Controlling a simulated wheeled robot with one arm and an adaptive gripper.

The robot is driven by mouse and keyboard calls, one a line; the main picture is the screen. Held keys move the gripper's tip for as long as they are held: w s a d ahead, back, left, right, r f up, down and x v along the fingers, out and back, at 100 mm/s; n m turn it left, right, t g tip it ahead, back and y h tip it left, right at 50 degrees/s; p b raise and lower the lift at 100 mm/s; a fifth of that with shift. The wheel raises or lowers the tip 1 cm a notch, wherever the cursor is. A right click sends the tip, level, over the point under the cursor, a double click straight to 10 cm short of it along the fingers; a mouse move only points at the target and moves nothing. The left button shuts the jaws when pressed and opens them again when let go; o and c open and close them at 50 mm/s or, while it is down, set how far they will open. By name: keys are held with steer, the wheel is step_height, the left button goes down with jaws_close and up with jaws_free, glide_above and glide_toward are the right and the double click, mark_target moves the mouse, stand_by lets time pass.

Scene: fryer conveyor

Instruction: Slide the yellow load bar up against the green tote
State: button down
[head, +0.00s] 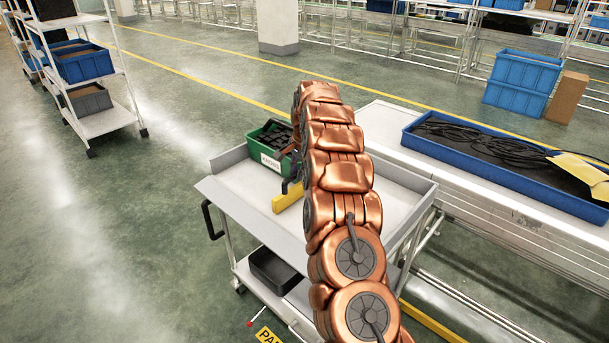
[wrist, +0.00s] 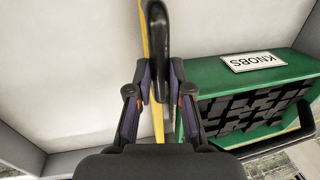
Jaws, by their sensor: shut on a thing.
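The yellow load bar (head: 287,198) lies on the grey cart top, and my arm hides part of it in the head view. In the wrist view the yellow bar (wrist: 147,38) runs up the picture with a black handle (wrist: 159,45) on it. My gripper (wrist: 157,92) is shut on the load bar at its handle, one finger on each side. The green tote (head: 263,156) stands on the cart behind the bar, holding dark parts. In the wrist view the tote (wrist: 225,77) is right of the bar, labelled KNOBS. The right finger lies in the narrow space between them.
The cart (head: 240,182) has a raised rim. A black bin (head: 273,270) sits on its lower shelf. A conveyor (head: 400,160) with a blue tray (head: 411,135) of cables stands close on the right. Bare cart top is left of the bar in the wrist view.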

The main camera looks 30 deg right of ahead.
steer(key=shift+w+a, duration=0.15)
steer(key=shift+w, duration=0.45)
steer(key=shift+w+a, duration=0.15)
steer(key=shift+w, duration=0.4)
steer(key=c, duration=1)
jaws_free()
steer(key=shift+c, duration=0.2)
steer(key=shift+r, duration=0.15)
step_height(320, 180, up, 12)
steer(key=s, duration=0.2)
steer(key=shift+d+f, duration=0.25)
steer(key=shift+d, duration=0.05)
steer(key=shift+s, duration=0.1)
